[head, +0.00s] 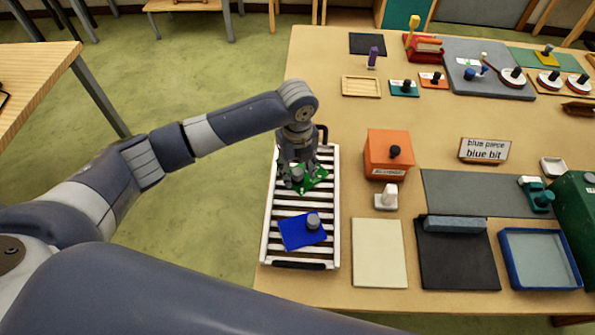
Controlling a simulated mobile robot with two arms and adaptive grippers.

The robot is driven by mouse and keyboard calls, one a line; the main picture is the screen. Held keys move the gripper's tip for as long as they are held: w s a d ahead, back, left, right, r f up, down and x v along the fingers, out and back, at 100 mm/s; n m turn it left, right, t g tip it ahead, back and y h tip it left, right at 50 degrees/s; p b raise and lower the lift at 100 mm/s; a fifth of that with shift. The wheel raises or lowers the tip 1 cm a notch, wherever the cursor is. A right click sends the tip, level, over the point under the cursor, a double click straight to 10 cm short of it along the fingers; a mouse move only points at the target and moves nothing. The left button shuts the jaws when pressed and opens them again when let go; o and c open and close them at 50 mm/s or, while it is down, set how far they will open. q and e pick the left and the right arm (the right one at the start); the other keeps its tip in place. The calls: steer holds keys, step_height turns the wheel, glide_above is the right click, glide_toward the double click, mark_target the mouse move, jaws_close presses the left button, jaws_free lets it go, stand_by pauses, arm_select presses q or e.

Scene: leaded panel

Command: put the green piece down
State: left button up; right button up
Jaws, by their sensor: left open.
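The green piece (315,182) lies on the slatted white rack (290,209) at the left of the table, with a grey knob on top. My left gripper (297,181) is right over it, its fingers around the knob, and open. The fingers hide part of the piece. A blue piece (297,233) with a grey knob lies on the same rack, nearer to me. My right gripper is not in view.
An orange box (387,150) and a small white block (386,197) stand right of the rack. A cream board (379,253), a black board (456,262) and a blue-rimmed tray (540,258) line the near edge.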

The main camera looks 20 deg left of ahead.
arm_select(q)
step_height(320, 180, up, 11)
steer(key=b, duration=0.3)
steer(key=shift+s, duration=0.1)
stand_by(0.4)
